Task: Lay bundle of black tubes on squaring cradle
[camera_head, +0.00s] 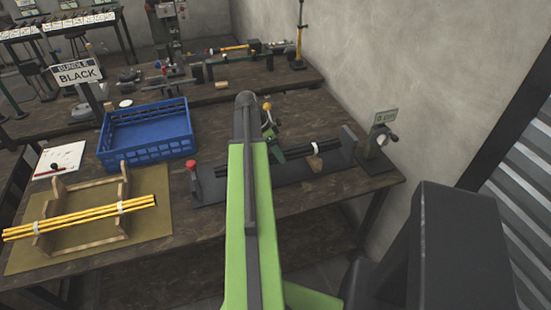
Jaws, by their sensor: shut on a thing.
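My green arm hides part of the bundle and cradle. I cannot tell whether the tubes touch the cradle or hang just above it.
A bundle of yellow tubes (80,217) lies across a wooden rack on an olive mat (150,232). An empty-looking blue crate (147,145) stands behind it, near a "BLACK" sign (77,74). A small gauge device (381,135) stands right of the cradle, near the wall.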

